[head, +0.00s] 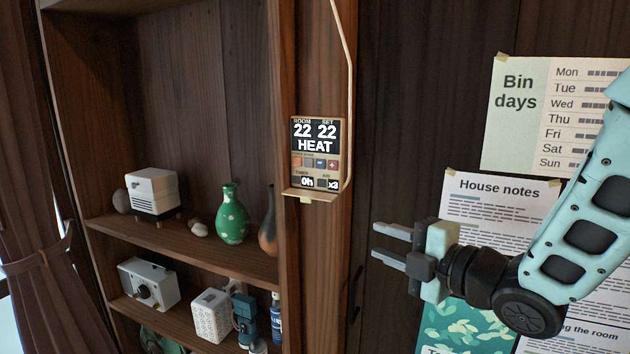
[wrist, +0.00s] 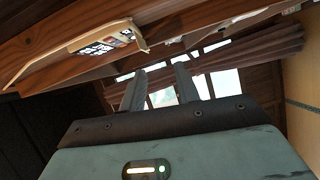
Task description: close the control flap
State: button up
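The control panel (head: 316,150) is mounted on a wooden post and reads room 22, set 22, HEAT, with small buttons below. Its control flap (head: 310,195) hangs open at the bottom, sticking outward like a small shelf with a tab on its front edge. In the wrist view the panel (wrist: 100,47) shows at a steep slant, with the flap (wrist: 141,37) projecting from its end. My gripper (head: 383,241) is to the right of and below the flap, apart from it, fingers pointing left. The fingers are parted with nothing between them; the gap also shows in the wrist view (wrist: 160,82).
A cable (head: 349,80) runs down the panel's right side. Shelves on the left hold a green vase (head: 231,214), a white box-like device (head: 153,191) and other items. Papers, including House notes (head: 492,205), hang on the wall behind my arm. Space between gripper and flap looks clear.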

notch_tip(320, 180, up, 2)
jog(key=s+n+y, duration=0.1)
jog(key=n, duration=0.1)
jog(key=p, duration=0.8)
send_near(308, 201)
jog(key=x, duration=0.8)
jog(key=shift+w+a+f, duration=0.1)
grip_shut()
